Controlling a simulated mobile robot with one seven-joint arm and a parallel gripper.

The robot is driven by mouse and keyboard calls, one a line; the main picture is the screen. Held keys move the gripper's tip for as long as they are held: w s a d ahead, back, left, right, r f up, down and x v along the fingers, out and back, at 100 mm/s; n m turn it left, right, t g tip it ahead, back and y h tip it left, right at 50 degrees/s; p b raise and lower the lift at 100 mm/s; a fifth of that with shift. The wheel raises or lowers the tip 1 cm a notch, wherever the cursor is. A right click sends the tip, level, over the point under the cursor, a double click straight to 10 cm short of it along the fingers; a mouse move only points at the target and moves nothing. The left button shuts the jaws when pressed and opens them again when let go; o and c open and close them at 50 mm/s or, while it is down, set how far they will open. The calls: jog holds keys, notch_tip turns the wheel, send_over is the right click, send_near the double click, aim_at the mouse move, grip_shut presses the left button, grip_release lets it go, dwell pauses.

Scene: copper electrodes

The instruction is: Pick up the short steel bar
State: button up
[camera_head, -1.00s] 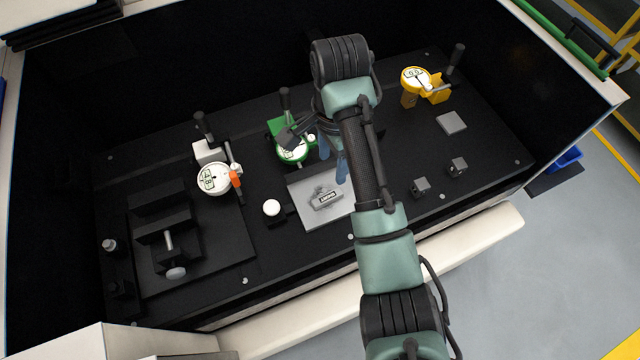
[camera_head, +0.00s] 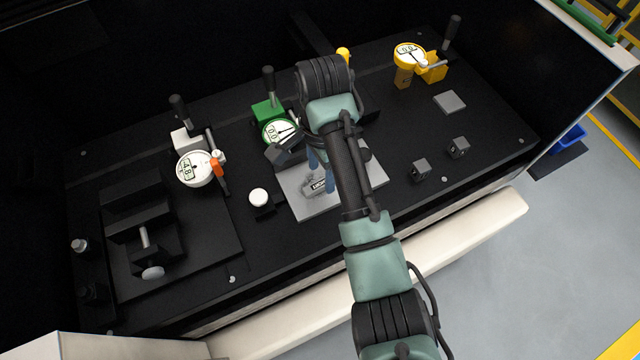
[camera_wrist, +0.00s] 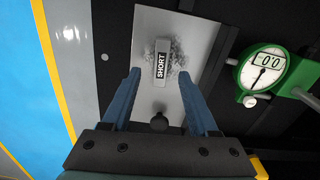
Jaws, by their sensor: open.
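The short steel bar (camera_wrist: 161,62), a small grey block with a label reading SHORT, lies on a grey plate (camera_wrist: 203,30). In the head view the bar (camera_head: 313,187) shows on the plate (camera_head: 304,210), partly hidden by my arm and fingers. My gripper (camera_wrist: 160,80) has blue fingers, open and empty. In the wrist view the fingertips stand apart, below the bar in the picture, with the bar lined up between them. In the head view my gripper (camera_head: 321,178) is over the plate.
A green dial gauge (camera_head: 278,131) stands behind the plate; it also shows in the wrist view (camera_wrist: 262,70). A white gauge (camera_head: 194,168) stands left and a yellow gauge (camera_head: 409,57) back right. A white round button (camera_head: 258,196) is left of the plate. Two small dark blocks sit right.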

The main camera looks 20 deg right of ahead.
aim_at(320, 183)
notch_tip(320, 183, down, 3)
jog(key=shift+a+f, duration=0.15)
jog(key=shift+f, duration=0.05)
jog(key=shift+c, duration=0.2)
grip_shut()
jog(key=shift+r, duration=0.1)
